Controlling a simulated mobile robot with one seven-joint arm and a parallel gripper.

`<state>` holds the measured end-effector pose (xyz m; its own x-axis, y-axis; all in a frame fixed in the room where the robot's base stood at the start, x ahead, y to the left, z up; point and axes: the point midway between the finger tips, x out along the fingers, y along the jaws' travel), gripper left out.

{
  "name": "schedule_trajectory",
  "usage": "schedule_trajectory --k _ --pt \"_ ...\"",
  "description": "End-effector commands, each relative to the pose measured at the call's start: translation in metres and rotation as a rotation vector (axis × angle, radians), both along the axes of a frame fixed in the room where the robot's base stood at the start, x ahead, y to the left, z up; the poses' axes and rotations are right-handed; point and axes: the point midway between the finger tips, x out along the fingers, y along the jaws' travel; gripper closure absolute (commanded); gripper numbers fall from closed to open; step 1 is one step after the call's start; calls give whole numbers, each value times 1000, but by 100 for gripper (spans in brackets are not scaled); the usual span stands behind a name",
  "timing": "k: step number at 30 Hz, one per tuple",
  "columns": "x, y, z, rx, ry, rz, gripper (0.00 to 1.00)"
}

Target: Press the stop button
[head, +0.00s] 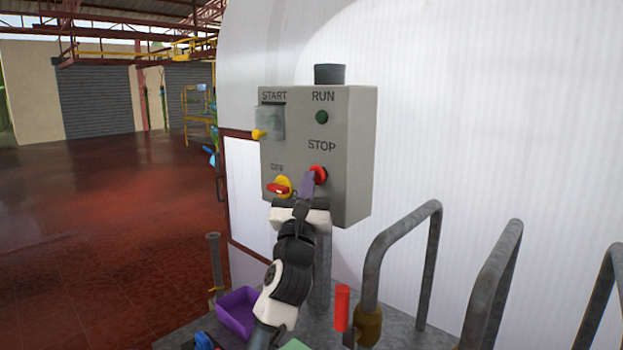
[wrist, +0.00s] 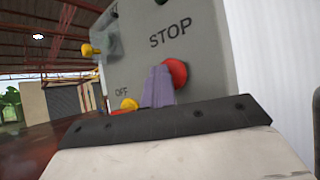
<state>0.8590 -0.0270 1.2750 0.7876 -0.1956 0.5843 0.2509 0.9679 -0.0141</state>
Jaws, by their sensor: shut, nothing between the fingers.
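The red stop button (head: 319,174) sits under the word STOP on the front of a grey control box (head: 349,150). My gripper (head: 308,180) is shut and empty, its purple fingers pointing up at the box. In the head view the fingertips overlap the left edge of the button. In the wrist view the fingers (wrist: 158,86) stand just left of the red button (wrist: 175,74), very close to it. I cannot tell whether they touch it.
A red and yellow rotary switch (head: 281,187) is just left of my gripper. A covered start button (head: 270,123) and a green run light (head: 321,117) are above. Bent metal pipes (head: 433,255), a red cylinder (head: 341,307) and a purple bin (head: 237,314) stand below.

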Motion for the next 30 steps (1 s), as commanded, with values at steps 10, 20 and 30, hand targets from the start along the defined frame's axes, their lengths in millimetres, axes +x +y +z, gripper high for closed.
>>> schedule_trajectory --k 10,20,30 --pt "4 -5 0 3 2 -2 100" --pt "0 -4 -5 4 5 -4 100" --pt "-7 4 -5 4 4 -3 100"
